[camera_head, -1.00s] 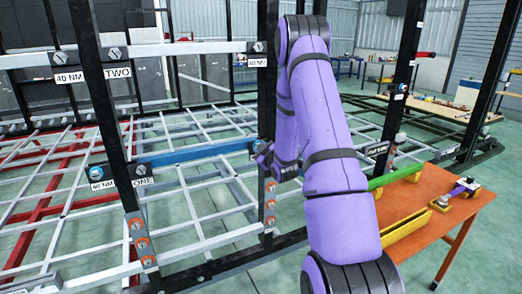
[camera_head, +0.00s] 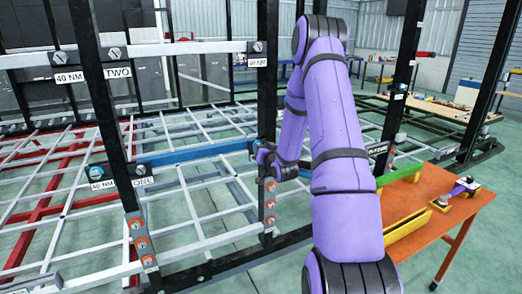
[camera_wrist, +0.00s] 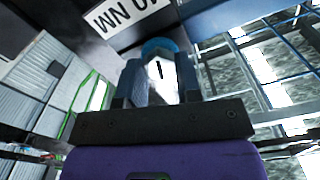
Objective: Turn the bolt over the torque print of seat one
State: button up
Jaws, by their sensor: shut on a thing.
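A blue bar (camera_head: 195,154) runs between two black posts at the level of seat one. The printed plate "40 NM" and "ONE" (camera_head: 121,183) is under its left end, with a blue-ringed bolt (camera_head: 97,172) beside it. My gripper (camera_head: 256,149) is at the bar's right end, at the right post. In the wrist view my gripper (camera_wrist: 161,80) is shut on a pale, slotted bolt head (camera_wrist: 160,70) with a blue ring around it. An upside-down "NM" print (camera_wrist: 125,15) is close beside it. In the head view my wrist largely hides this bolt.
An upper white rail (camera_head: 180,48) carries the print "TWO" and more bolts. Orange-ringed bolts (camera_head: 270,204) sit low on the right post. An orange table (camera_head: 455,215) with green and yellow bars and a purple tool (camera_head: 460,190) stands at the right.

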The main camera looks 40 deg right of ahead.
jog(key=m, duration=2.6)
jog(key=shift+s+f, duration=0.1)
jog(key=shift+m, duration=0.3)
jog(key=o, duration=0.9)
jog(key=v, duration=1)
jog(key=shift+s+a, duration=0.15)
jog(key=shift+s, duration=0.25)
